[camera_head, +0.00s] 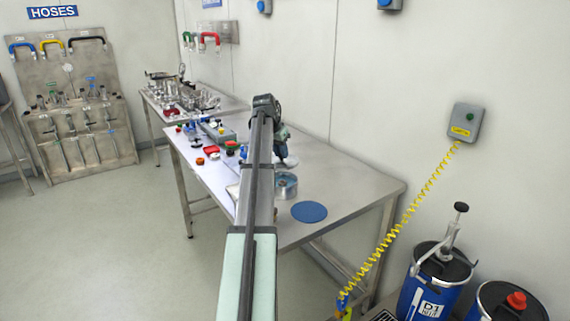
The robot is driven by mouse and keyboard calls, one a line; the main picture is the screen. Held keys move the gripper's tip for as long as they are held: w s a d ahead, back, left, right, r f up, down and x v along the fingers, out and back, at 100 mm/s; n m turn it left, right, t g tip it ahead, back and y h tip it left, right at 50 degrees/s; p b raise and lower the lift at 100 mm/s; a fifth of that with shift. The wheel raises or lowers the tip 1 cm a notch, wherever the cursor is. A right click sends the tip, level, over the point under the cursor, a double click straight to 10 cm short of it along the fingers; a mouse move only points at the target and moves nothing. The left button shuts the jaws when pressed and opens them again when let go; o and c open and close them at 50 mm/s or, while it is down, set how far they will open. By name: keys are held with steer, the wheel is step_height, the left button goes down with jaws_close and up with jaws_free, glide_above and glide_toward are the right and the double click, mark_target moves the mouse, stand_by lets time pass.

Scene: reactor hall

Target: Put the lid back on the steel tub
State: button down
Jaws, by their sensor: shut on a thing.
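The steel tub (287,191) is a short round metal vessel standing on the table, just right of my arm. My arm reaches out over the table, and my gripper (284,154) points down beyond the tub. A pale round lid (290,162) shows under the gripper, and my gripper is shut on it. The fingertips are small and partly hidden. The lid is apart from the tub, farther back in the picture. I cannot tell how high it is above the table.
A blue round mat (309,212) lies bare in front of the tub on the steel table (355,190). Red, orange and blue small parts and a grey box (217,132) crowd the table's left. Blue drums (437,285) and a yellow coiled cable (405,222) are at right.

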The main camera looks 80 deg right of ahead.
mark_target(279, 162)
steer(key=shift+s+a+m, duration=0.1)
steer(key=shift+s+m, duration=0.05)
steer(key=shift+m, duration=0.55)
steer(key=shift+f, duration=0.2)
steer(key=shift+f, duration=2.95)
steer(key=shift+f, duration=0.2)
steer(key=c, duration=0.9)
jaws_free()
steer(key=shift+o, duration=0.6)
steer(key=o, duration=0.4)
